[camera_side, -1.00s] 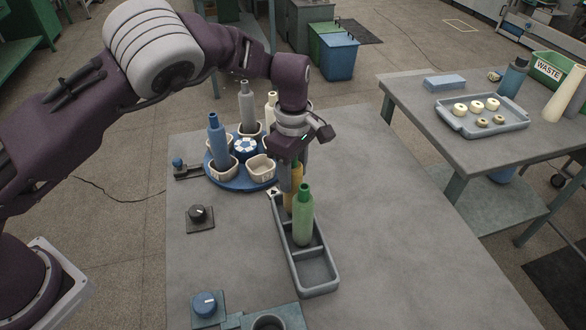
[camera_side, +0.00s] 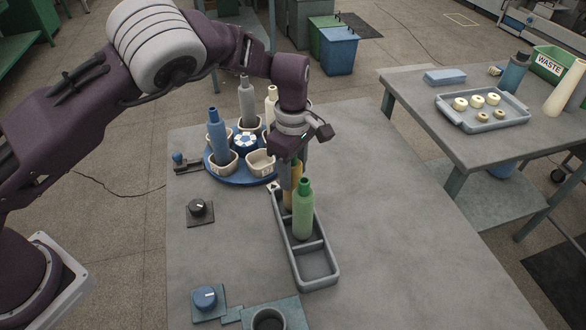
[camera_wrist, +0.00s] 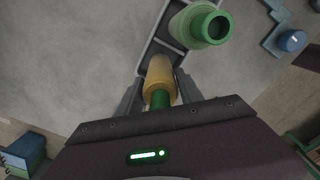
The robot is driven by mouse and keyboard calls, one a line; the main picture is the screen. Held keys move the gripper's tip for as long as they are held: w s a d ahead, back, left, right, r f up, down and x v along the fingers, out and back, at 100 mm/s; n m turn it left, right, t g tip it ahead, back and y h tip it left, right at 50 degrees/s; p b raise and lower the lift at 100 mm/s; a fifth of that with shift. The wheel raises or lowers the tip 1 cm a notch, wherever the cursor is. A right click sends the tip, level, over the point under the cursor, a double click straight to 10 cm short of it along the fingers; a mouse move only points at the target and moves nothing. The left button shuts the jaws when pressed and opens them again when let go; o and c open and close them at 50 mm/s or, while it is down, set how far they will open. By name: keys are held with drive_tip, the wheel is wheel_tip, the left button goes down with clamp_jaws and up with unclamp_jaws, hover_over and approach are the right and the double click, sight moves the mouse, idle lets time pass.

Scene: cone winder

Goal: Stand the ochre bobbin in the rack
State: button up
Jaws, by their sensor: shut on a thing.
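The ochre bobbin (camera_side: 287,196) is upright at the far end of the grey rack (camera_side: 318,284), partly hidden behind the green bobbin and my fingers. My gripper (camera_side: 294,178) points down and is shut on its upper part. In the wrist view the ochre bobbin (camera_wrist: 158,76) shows between my fingers (camera_wrist: 158,98), with a green neck toward my palm. The rack (camera_wrist: 150,48) lies beneath it. Whether the bobbin's base touches the rack floor is hidden. The green bobbin (camera_side: 303,215) stands in the rack just nearer the side camera.
The near rack compartment is empty. A blue turntable (camera_side: 238,181) with cups holding blue, grey and cream bobbins stands to the left. Black (camera_side: 199,209) and blue (camera_side: 205,297) knobs sit on the left of the table. The table right of the rack is clear.

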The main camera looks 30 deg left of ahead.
drive_tip(key=o, duration=1.3)
drive_tip(key=shift+o, duration=0.2)
wheel_tip(320, 180, up, 7)
drive_tip(key=shift+r, duration=0.1)
drive_tip(key=s+a+r+m+t+h, duration=0.1)
drive_tip(key=s+a+r+m, duration=0.35)
drive_tip(key=s+r, duration=0.4)
drive_tip(key=s+a+r+m+t+h, duration=0.15)
drive_tip(key=s+a+r+m, duration=0.25)
drive_tip(key=s+a+r, duration=0.45)
drive_tip(key=s+a+m+t+y, duration=0.2)
drive_tip(key=s+m, duration=0.6)
drive_tip(key=s, duration=0.6)
drive_tip(key=shift+s+a+r+m+t, duration=0.25)
drive_tip(key=shift+a+m+t, duration=0.1)
drive_tip(key=shift+t, duration=0.2)
